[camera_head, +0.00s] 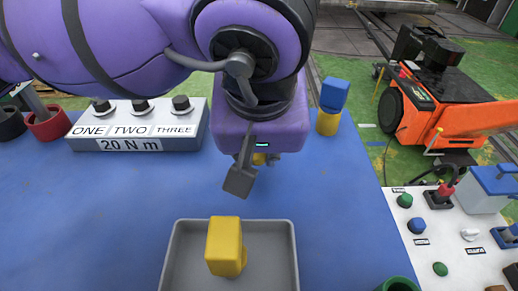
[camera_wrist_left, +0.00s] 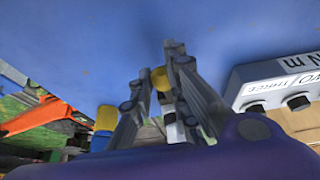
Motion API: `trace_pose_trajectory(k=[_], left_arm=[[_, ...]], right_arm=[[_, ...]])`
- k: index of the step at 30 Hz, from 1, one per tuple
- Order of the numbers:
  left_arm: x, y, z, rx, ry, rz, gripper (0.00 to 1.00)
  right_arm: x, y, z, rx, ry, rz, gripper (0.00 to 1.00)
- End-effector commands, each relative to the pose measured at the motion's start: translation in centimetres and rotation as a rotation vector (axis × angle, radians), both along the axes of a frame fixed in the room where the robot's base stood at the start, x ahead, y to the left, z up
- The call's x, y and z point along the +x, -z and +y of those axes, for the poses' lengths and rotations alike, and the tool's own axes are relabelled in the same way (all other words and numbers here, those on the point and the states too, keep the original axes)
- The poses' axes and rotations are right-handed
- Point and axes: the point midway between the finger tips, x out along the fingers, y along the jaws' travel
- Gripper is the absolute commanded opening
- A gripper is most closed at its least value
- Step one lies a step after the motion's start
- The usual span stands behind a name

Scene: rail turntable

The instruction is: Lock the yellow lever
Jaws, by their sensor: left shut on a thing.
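My left gripper (camera_head: 248,178) hangs below the purple wrist, over the blue table behind the grey tray. In the left wrist view its fingers (camera_wrist_left: 158,76) are closed in around a small yellow thing (camera_wrist_left: 160,80), most of it hidden by the fingers. I cannot tell whether this is part of a lever. My right gripper is not in view.
A grey tray (camera_head: 284,229) holds a yellow block (camera_head: 224,246). A blue-topped yellow piece (camera_head: 328,122) stands behind. A grey box (camera_head: 120,145) with black knobs is at the left, beside a red cup (camera_head: 48,125). An orange machine (camera_head: 455,115) stands beyond the table. The table's front left is clear.

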Motion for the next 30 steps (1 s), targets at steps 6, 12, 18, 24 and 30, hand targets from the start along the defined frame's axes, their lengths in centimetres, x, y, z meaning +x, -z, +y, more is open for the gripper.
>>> trace_pose_trajectory(k=[6,12,18,24,30], left_arm=[[0.4,-1.0,0.4,0.008,-0.009,-0.003,0.01],[0.4,-1.0,0.4,0.008,-0.009,-0.003,0.0],[0.5,-1.2,0.4,0.009,-0.01,-0.003,0.0],[0.9,-2.0,0.4,0.008,-0.012,-0.003,0.0],[1.1,-2.5,0.4,0.008,-0.011,-0.003,0.0]], right_arm=[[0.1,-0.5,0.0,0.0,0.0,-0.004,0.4],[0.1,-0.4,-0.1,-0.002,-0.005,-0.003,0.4],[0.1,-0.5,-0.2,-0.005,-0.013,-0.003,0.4],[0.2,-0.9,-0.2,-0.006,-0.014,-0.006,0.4],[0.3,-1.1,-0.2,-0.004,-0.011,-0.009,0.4]])
